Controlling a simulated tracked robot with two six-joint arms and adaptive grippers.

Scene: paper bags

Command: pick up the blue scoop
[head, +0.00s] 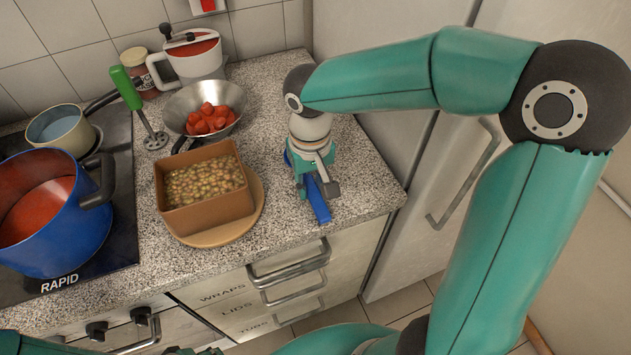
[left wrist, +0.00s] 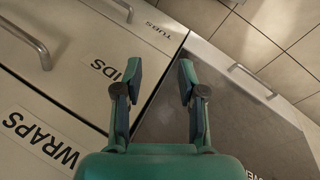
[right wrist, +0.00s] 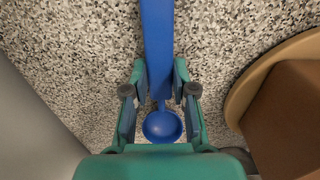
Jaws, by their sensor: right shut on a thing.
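The blue scoop (head: 318,201) lies along the speckled counter at its right part, its handle toward the front edge in the head view. In the right wrist view the scoop's long handle (right wrist: 157,45) runs up the picture and its round bowl (right wrist: 162,126) sits near my palm. My right gripper (head: 316,184) points down at the scoop. It is shut on the scoop, with one finger on each side in the right wrist view (right wrist: 159,80). My left gripper (left wrist: 160,85) is open and empty in front of the drawers.
A brown box (head: 184,220) of beans or similar pieces stands on a round wooden board (head: 252,215) left of the scoop. A blue pot (head: 55,235) stands on the hob. Drawer handles (head: 290,268) jut out below.

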